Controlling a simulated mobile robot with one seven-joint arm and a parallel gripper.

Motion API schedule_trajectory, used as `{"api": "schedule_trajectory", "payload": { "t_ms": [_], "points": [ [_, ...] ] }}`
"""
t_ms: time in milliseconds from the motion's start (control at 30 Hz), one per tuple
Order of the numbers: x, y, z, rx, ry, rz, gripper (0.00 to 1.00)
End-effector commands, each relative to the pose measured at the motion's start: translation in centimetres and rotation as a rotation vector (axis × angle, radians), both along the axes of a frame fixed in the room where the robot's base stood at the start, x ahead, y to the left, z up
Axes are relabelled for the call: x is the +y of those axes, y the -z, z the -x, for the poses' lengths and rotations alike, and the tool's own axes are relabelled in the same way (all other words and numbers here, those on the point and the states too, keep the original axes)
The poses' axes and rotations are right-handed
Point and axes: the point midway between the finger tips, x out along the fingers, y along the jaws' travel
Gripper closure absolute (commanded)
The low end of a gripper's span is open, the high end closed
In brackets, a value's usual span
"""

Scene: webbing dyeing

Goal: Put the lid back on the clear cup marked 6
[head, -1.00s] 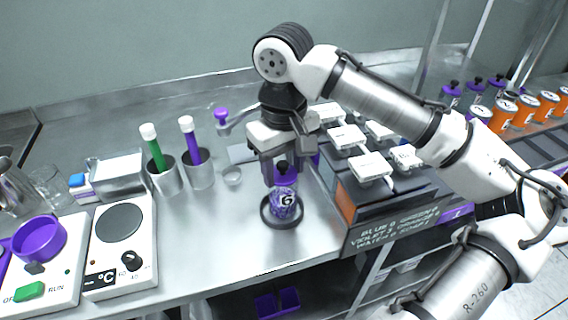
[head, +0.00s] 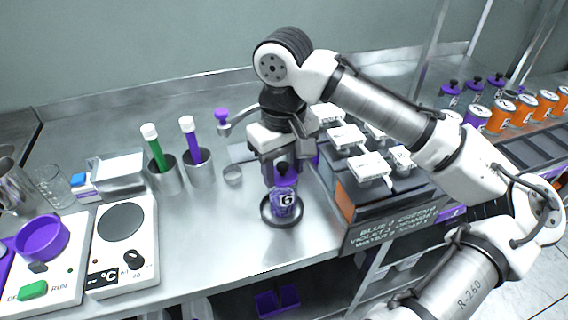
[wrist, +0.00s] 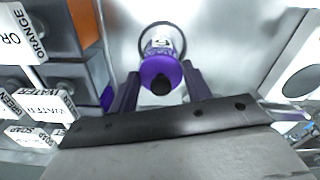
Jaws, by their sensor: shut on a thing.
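The clear cup marked 6 (head: 286,207) stands upright in a dark ring on the steel bench in the head view, with purple contents. It also shows in the wrist view (wrist: 163,42). The purple lid with a black knob (wrist: 160,76) is between the fingers, directly over the cup's mouth. In the head view the lid (head: 286,178) appears at the cup's top; whether it is fully seated I cannot tell. My gripper (head: 283,172) points down and is shut on the lid. The fingers also show in the wrist view (wrist: 158,90).
Right of the cup is a dark rack (head: 385,205) with several white-labelled blocks. The bench before the cup is clear.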

Motion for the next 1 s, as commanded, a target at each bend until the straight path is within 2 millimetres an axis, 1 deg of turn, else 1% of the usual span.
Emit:
{"api": "schedule_trajectory", "payload": {
  "t_ms": [400, 433, 600, 633, 800, 867, 967, 1000],
  "points": [
    [-0.01, 0.03, 0.01, 0.000, 0.000, 0.000, 0.73],
    [-0.01, 0.02, 0.01, 0.000, 0.000, 0.000, 0.50],
    [-0.01, 0.02, 0.01, 0.000, 0.000, 0.000, 0.28],
    [-0.01, 0.02, 0.01, 0.000, 0.000, 0.000, 0.26],
    [-0.01, 0.02, 0.01, 0.000, 0.000, 0.000, 0.26],
    [-0.01, 0.03, 0.01, 0.000, 0.000, 0.000, 0.19],
    [-0.01, 0.03, 0.01, 0.000, 0.000, 0.000, 0.06],
    [-0.01, 0.03, 0.01, 0.000, 0.000, 0.000, 0.04]
  ]
}}
